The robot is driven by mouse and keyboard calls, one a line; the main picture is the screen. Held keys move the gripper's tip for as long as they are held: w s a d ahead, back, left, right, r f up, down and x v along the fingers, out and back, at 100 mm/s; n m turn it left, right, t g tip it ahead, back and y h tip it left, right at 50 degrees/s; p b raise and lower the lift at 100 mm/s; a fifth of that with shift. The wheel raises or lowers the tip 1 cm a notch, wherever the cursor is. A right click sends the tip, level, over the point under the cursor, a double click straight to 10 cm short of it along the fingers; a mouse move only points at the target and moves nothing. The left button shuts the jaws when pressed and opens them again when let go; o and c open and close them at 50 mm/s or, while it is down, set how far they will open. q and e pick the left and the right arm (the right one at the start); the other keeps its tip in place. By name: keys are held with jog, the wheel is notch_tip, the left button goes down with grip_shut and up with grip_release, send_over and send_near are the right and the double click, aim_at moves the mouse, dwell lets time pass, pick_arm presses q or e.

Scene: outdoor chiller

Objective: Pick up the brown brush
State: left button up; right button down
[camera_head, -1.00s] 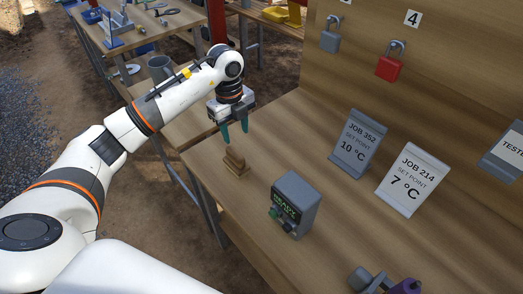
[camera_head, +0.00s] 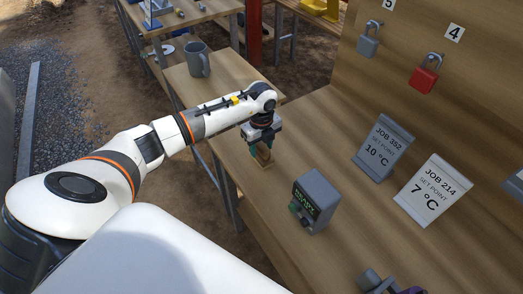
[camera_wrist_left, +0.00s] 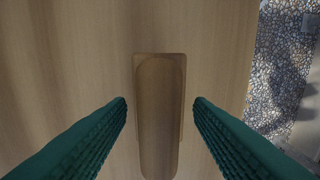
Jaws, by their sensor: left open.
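The brown brush (camera_head: 263,155) stands on the wooden bench near its left edge. In the left wrist view the brush (camera_wrist_left: 158,115) is seen from above as a long rounded brown shape on a paler base. My left gripper (camera_head: 262,146) is lowered over the brush from above. In the left wrist view the green fingers of the left gripper (camera_wrist_left: 159,105) are open, one on each side of the brush, with a gap on both sides.
A grey box with a small display (camera_head: 315,202) stands on the bench in front of the brush. Sign stands (camera_head: 384,148) are to the right. A grey mug (camera_head: 198,60) is on a table behind. Padlocks (camera_head: 426,73) hang on the back board. Gravel (camera_wrist_left: 281,60) lies beyond the bench edge.

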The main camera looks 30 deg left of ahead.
pick_arm(q)
jog(key=shift+f, duration=0.15)
grip_shut()
notch_tip(320, 180, up, 9)
jog(key=shift+w+f+b, duration=0.1)
jog(key=shift+b, duration=0.9)
jog(key=shift+r, duration=0.65)
jog(key=c, duration=0.6)
grip_release()
jog(key=c, duration=0.4)
